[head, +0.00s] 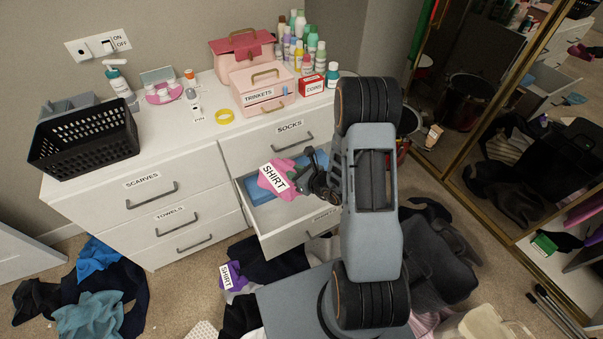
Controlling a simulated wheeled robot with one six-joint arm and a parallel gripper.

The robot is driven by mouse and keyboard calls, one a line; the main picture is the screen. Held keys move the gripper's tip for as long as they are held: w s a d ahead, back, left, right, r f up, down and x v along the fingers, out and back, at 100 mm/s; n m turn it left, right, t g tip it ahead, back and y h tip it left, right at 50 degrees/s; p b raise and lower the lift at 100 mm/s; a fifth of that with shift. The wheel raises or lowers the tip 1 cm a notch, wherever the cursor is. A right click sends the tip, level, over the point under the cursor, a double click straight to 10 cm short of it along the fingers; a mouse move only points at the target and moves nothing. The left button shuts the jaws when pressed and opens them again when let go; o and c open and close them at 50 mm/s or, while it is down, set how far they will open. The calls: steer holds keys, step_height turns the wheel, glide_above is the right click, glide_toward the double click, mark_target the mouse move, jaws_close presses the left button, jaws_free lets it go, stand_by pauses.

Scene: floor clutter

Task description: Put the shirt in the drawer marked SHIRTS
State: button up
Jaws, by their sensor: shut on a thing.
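The pink shirt (269,184) carries a white SHIRT label and hangs at my gripper (300,183), over an open drawer (283,219). My gripper is shut on the shirt's right side. The drawer is pulled out below the closed SOCKS drawer. Its front label (324,214) is partly hidden by my arm, so I cannot read it fully. Blue folded cloth (262,191) lies inside toward the back. I cannot tell whether the pink shirt touches that cloth. A purple item (238,281) with another SHIRT label lies on the floor.
The dresser top holds a black basket (84,140), a TRINKETS box (262,90) and several bottles. Closed SCARVES (150,190) and TOWELS drawers are at left. Clothes heaps (100,300) cover the floor. A gold-framed mirror (500,110) stands at right.

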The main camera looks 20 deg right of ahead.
steer(key=w+d+f+b, duration=0.1)
steer(key=f, duration=0.1)
steer(key=w+d+f+b, duration=0.1)
steer(key=f+b, duration=0.1)
steer(key=w+d+f+b, duration=0.1)
steer(key=f+b, duration=0.1)
steer(key=shift+w+d, duration=0.15)
steer(key=w+d+f+m+h+b, duration=0.1)
steer(key=w+d+f+b, duration=0.4)
steer(key=d+b, duration=0.4)
steer(key=shift+m+h, duration=0.3)
steer(key=shift+h, duration=0.1)
steer(key=shift+s+t+b, duration=0.15)
steer(key=shift+t+b, duration=0.15)
steer(key=shift+b, duration=0.15)
step_height(320, 180, down, 12)
steer(key=b, duration=1.1)
steer(key=shift+r, duration=0.25)
steer(key=o, duration=1)
